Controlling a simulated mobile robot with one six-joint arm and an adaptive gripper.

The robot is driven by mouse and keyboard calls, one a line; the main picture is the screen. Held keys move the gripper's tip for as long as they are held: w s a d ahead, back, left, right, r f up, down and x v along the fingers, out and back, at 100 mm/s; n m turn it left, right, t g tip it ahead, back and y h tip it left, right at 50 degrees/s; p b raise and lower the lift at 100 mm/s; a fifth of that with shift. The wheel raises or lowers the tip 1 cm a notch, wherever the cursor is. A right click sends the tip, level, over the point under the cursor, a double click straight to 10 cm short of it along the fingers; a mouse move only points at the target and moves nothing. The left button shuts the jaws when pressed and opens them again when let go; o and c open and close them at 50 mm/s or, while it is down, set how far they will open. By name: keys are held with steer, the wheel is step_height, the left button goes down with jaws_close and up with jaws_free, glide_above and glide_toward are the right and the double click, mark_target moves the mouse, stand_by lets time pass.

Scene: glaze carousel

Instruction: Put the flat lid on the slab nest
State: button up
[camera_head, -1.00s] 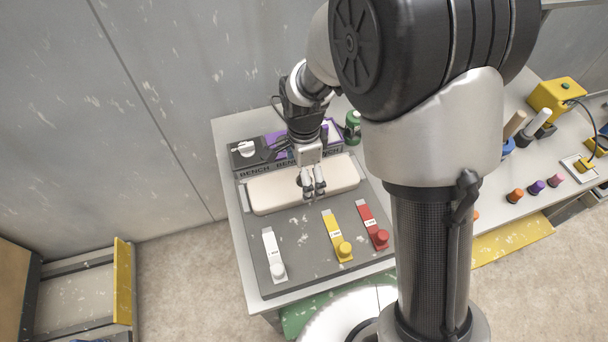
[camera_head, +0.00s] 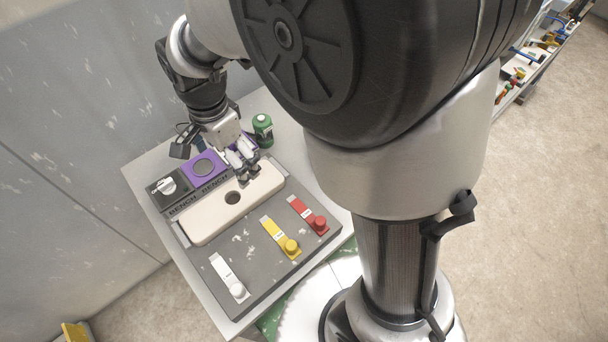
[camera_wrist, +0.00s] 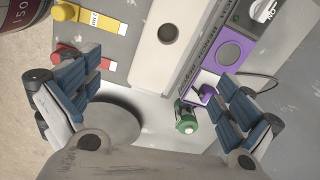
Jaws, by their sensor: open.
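A cream slab (camera_head: 205,217) with rounded ends lies on the grey panel of the bench. A round dark hole (camera_head: 233,197) sits in its top; the wrist view also shows this hole (camera_wrist: 168,33). I take the hole as the slab nest, but cannot be sure. My gripper (camera_head: 250,177) is above the slab's right end, pointing down. In the wrist view my gripper's fingers (camera_wrist: 158,108) are wide apart with nothing held between them. A plain grey disc (camera_wrist: 108,125) shows beside the left finger; whether it is the flat lid I cannot tell.
White (camera_head: 229,277), yellow (camera_head: 281,239) and red (camera_head: 308,216) levers stand before the slab. Behind it are a black knob box (camera_head: 168,188), a purple panel with a grey disc (camera_head: 204,165), and a green bottle (camera_head: 262,129). My arm hides the right side.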

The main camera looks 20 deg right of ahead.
steer(key=s+d+r+n+t, duration=0.2)
steer(key=s+d+r+n, duration=0.3)
steer(key=s, duration=0.4)
steer(key=s+d+r+n+t, duration=0.2)
steer(key=s+d+r+n, duration=0.3)
steer(key=s+n, duration=0.3)
steer(key=shift+s+d+r, duration=0.2)
steer(key=shift+s+d, duration=0.2)
steer(key=shift+s, duration=0.3)
